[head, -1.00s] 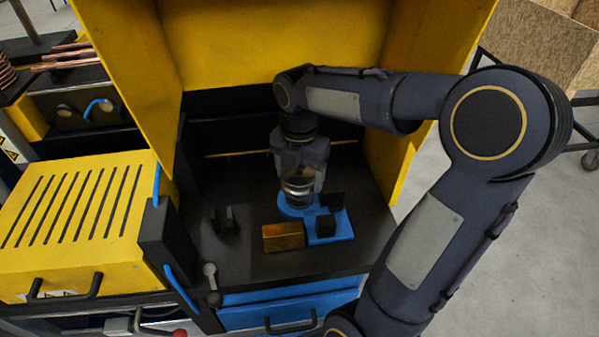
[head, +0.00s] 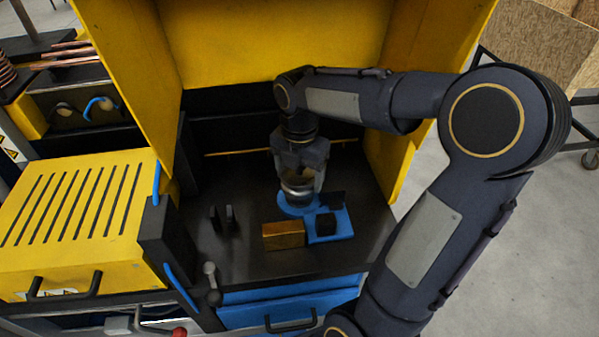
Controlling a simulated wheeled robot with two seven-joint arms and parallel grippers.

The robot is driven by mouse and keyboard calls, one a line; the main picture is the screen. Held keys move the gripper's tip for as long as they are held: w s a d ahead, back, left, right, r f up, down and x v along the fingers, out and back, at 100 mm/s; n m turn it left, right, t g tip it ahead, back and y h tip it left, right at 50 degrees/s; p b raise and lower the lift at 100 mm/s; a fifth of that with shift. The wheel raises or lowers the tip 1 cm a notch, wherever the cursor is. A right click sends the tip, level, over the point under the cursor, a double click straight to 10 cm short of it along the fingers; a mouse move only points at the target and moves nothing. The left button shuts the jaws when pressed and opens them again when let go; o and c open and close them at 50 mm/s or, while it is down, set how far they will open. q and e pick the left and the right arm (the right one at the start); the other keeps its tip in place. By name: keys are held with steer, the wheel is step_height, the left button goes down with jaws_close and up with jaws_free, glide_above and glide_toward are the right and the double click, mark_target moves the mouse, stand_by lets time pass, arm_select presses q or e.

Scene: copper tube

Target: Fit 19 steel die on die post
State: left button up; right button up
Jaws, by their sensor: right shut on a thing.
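My right gripper (head: 299,180) points down inside the yellow-walled bay, in the head view. It is shut on the steel die (head: 297,187), a round grey metal piece between its fingers. The die is over the round end of the blue base (head: 328,236). The die post is not visible; the die and gripper cover that spot. I cannot tell whether the die touches the blue base. My left gripper is not in view.
Small dark upright pieces (head: 222,219) stand to the left. Yellow panels (head: 394,100) wall the bay. The dark worktop (head: 245,262) is clear at front left.

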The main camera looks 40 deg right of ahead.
mark_target(299, 175)
steer(key=shift+f+b, duration=1)
steer(key=shift+f, duration=0.55)
steer(key=shift+r, duration=0.25)
steer(key=shift+r+p, duration=1.45)
steer(key=shift+p, duration=0.2)
steer(key=shift+p, duration=0.35)
stand_by(0.8)
steer(key=shift+f+b, duration=1.1)
steer(key=shift+f, duration=0.55)
steer(key=o, duration=1.4)
steer(key=shift+c, duration=0.2)
steer(key=o, duration=0.4)
steer(key=shift+w, duration=0.15)
steer(key=shift+f, duration=0.1)
steer(key=shift+s, duration=0.2)
